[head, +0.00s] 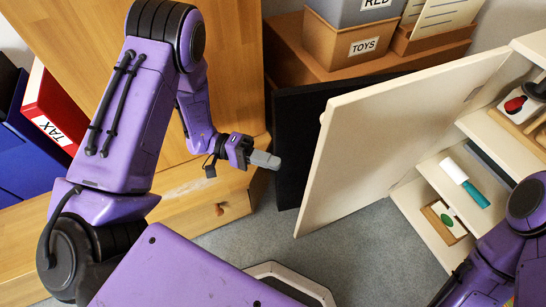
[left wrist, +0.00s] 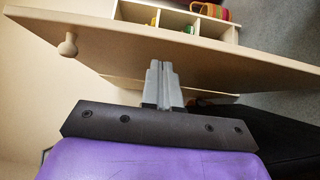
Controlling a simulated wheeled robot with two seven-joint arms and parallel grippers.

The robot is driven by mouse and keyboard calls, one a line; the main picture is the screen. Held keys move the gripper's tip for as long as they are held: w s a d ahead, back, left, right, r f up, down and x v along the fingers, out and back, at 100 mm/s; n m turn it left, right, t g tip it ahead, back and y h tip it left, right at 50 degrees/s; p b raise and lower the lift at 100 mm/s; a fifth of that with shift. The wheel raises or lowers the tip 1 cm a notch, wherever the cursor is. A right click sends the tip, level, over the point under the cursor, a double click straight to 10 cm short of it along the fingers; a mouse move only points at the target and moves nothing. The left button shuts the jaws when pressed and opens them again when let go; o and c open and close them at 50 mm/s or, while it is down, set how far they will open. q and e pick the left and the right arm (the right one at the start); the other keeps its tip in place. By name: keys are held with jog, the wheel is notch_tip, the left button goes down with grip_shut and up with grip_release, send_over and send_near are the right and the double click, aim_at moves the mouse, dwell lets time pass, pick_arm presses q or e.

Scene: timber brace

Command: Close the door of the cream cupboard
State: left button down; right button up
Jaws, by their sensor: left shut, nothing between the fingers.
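The cream cupboard (head: 404,187) stands at the right of the head view, with its shelves showing. Its cream door (head: 385,135) is swung wide open toward the left. A small round knob (head: 322,118) is at the door's free edge; it also shows in the left wrist view (left wrist: 69,46). My left gripper (head: 275,161) is shut and empty, to the left of the door and apart from it in the head view. In the left wrist view its closed fingers (left wrist: 160,72) point toward the door's face (left wrist: 215,58). My right arm shows at the lower right; its gripper is out of frame.
A black panel (head: 291,140) stands behind the door. A wooden cabinet with a drawer knob (head: 219,209) is at the left, beside a red binder (head: 58,112). A TOYS box (head: 350,48) sits on a brown unit at the back. Grey floor (head: 350,255) below the door is clear.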

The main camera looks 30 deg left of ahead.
pick_arm(q)
jog(key=d+b, duration=0.1)
jog(key=d, duration=0.6)
jog(key=shift+w, duration=0.35)
